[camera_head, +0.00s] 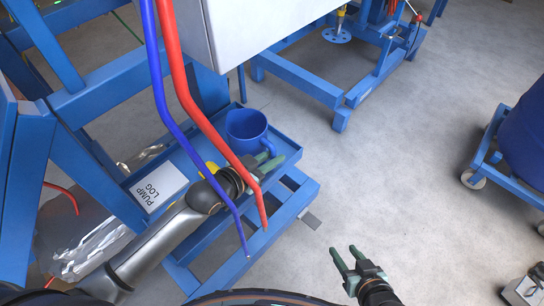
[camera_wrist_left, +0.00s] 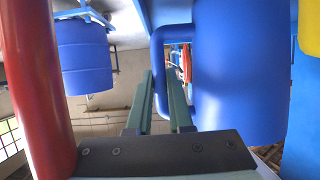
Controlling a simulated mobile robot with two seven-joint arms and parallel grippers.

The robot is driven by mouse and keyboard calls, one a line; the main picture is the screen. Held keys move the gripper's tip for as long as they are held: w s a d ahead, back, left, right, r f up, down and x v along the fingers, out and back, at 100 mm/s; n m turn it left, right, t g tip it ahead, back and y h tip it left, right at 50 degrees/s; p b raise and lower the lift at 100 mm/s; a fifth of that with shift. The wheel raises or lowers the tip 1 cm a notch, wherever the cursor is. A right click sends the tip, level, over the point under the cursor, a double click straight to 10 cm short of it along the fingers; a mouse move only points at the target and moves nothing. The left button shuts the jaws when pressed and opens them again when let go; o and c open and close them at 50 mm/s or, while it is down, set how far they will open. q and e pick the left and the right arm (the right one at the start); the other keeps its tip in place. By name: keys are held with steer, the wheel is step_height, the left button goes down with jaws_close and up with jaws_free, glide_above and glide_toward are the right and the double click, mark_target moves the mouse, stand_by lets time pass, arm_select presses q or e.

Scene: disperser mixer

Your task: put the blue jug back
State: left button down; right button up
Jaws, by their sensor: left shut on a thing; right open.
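The blue jug (camera_head: 246,130) is upright at the far right part of the blue tray shelf (camera_head: 284,143). Whether its base touches the shelf I cannot tell. My left gripper (camera_head: 264,163) is shut on the jug's handle, at the near right side of the jug. In the left wrist view the jug's body (camera_wrist_left: 240,70) fills the right side, and its handle (camera_wrist_left: 160,62) lies between the green fingers (camera_wrist_left: 160,95). My right gripper (camera_head: 349,263) is open and empty, over the floor at the lower middle.
A red hose (camera_head: 190,95) and a blue hose (camera_head: 158,90) hang in front of the shelf, close to my left arm. A white PUMP LOG sheet (camera_head: 159,187) and a yellow item (camera_head: 209,169) are on the shelf. A blue drum (camera_head: 525,130) stands on a wheeled frame at right.

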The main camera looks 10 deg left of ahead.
arm_select(q)
steer(key=c, duration=1.2)
jaws_free()
steer(key=o, duration=0.4)
steer(key=shift+c, duration=0.2)
arm_select(e)
steer(key=shift+s+f, duration=0.25)
steer(key=shift+s, duration=0.1)
arm_select(q)
steer(key=shift+r, duration=0.15)
steer(key=shift+p+v, duration=1.1)
steer(key=shift+v, duration=4.9)
arm_select(e)
steer(key=shift+s+d+r, duration=0.15)
steer(key=shift+r, duration=0.45)
